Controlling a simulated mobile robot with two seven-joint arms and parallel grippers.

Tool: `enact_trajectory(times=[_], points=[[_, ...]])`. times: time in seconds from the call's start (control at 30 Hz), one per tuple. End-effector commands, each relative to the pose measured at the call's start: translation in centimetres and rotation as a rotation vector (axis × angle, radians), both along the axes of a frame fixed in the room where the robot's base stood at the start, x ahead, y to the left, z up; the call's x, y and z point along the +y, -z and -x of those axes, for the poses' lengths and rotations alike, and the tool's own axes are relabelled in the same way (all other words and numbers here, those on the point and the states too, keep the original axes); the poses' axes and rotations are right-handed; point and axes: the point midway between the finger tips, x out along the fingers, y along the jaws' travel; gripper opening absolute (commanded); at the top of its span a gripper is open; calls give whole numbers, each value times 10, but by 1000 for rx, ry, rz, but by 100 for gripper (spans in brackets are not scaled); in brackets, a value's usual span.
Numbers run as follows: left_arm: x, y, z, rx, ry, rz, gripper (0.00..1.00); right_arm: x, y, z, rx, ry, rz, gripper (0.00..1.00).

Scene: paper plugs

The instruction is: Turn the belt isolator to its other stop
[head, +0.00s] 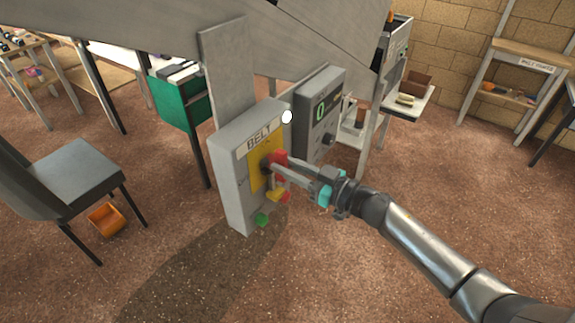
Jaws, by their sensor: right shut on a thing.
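The belt isolator box (231,181) is a grey case marked BELT, with a yellow plate (256,178) on its front. A red handle (278,158) stands out from the plate. My right gripper (275,167) reaches in from the right and is shut on the red handle. Its fingers partly hide the handle and the plate, so the handle's exact angle is hard to read. My left gripper is out of view.
A green button (262,220) sits low on the box. A grey display unit (318,115) showing a green 0 stands just right of it. A dark chair (75,175) and an orange bin (106,219) stand at left. The floor in front is clear.

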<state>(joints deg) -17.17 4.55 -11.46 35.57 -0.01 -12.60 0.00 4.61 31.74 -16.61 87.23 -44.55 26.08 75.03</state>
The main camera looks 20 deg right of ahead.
Motion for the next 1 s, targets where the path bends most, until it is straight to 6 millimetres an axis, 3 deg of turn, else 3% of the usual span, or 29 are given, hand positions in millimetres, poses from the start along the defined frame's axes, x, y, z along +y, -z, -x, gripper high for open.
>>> enact_trajectory(times=[0.57,1.0], points=[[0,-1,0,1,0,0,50,0,0,1,-25,-1,34,0],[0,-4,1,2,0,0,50,2,1,2,-224,0,289,0]])
